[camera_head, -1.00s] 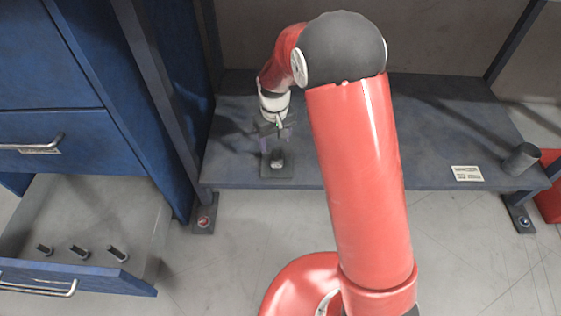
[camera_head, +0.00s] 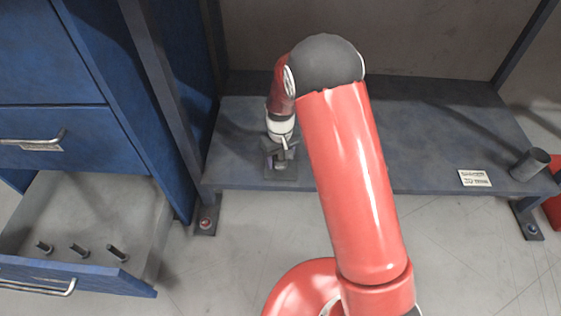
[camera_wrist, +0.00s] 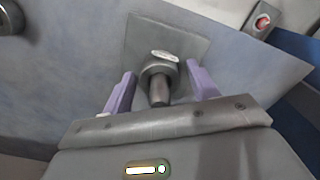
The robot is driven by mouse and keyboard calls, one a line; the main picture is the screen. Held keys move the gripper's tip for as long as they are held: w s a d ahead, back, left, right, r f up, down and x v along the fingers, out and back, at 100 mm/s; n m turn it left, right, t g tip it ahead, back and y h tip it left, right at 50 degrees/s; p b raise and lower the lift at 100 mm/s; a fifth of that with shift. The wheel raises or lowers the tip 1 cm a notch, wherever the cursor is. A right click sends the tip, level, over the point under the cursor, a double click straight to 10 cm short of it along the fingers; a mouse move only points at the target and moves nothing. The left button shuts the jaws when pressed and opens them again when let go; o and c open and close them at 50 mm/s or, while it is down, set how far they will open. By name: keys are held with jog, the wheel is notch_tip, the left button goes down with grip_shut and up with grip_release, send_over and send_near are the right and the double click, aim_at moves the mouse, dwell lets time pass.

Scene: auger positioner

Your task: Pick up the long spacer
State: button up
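A grey metal part (camera_wrist: 160,82) with a round collar and a narrower stem stands on a square grey plate (camera_wrist: 195,48) in the wrist view; I take it for the long spacer, though its length is hard to judge. My gripper (camera_wrist: 162,78) is open, with one purple finger on each side of the part. I see gaps between the fingers and the part. In the head view my gripper (camera_head: 280,160) is low over the plate (camera_head: 282,176) at the shelf's front left and mostly hides the part.
The plate rests on a dark shelf (camera_head: 400,150) with upright posts. A dark cylinder (camera_head: 530,164) and a label (camera_head: 474,178) are at its right. A blue cabinet (camera_head: 60,140) stands left; its open drawer (camera_head: 85,205) holds three small metal pieces (camera_head: 79,251).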

jog(key=c, duration=1.2)
jog(key=shift+r, duration=0.15)
